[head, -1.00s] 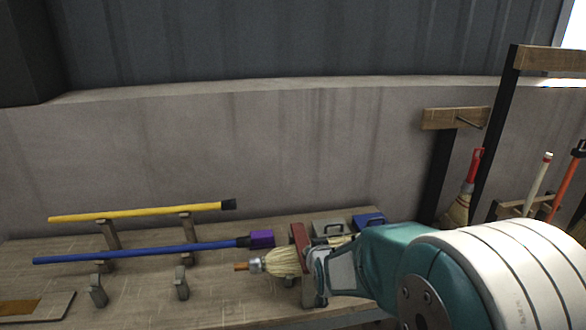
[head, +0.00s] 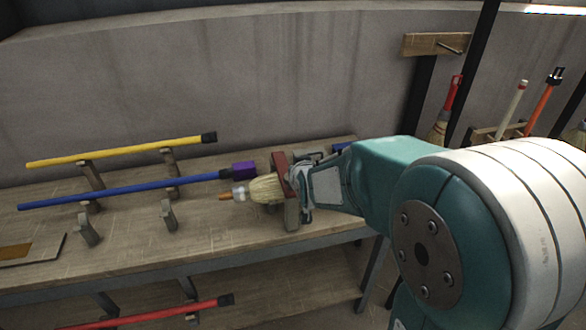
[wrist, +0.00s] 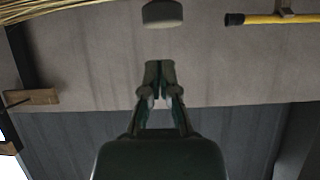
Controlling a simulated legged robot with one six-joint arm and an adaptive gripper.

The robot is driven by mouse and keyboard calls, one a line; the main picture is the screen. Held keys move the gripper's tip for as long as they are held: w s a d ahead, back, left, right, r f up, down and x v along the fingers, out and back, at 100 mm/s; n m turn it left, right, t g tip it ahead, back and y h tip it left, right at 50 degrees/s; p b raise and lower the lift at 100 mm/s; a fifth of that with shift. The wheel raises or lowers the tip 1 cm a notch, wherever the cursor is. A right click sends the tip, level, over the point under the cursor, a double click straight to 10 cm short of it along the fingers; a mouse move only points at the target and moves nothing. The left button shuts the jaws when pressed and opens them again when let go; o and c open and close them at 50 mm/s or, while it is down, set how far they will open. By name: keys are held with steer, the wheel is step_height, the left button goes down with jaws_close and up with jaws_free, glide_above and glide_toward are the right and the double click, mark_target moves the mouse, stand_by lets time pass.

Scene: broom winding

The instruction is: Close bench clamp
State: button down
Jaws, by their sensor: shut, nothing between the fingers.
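The bench clamp (head: 291,211), with a red upper part (head: 280,162) and grey body, stands near the right end of the wooden bench. A straw broom head (head: 264,189) with a pale collar and short wooden stub lies at its left side, pointing left. Whether the jaws press on it is hidden. My gripper (head: 303,187) is at the clamp's right side and overlaps it; contact cannot be told. In the wrist view my gripper (wrist: 160,66) is shut and empty. A grey rounded end piece (wrist: 162,14) sits just beyond its tips, apart in the picture. Straw (wrist: 50,8) shows at top left.
A yellow pole (head: 120,151) and a blue pole with a purple end (head: 130,189) rest on bench holders. A red pole (head: 150,313) lies on the lower shelf. Brooms stand in a rack (head: 490,133) at right.

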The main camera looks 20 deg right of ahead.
steer(key=s+f, duration=0.3)
steer(key=s, duration=0.5)
steer(key=s+r+g, duration=0.3)
steer(key=s+r, duration=0.1)
steer(key=s, duration=0.6)
steer(key=s+r+g, duration=0.3)
steer(key=s+r, duration=0.2)
steer(key=s, duration=0.5)
steer(key=shift+a+n, duration=0.25)
steer(key=shift+n, duration=0.05)
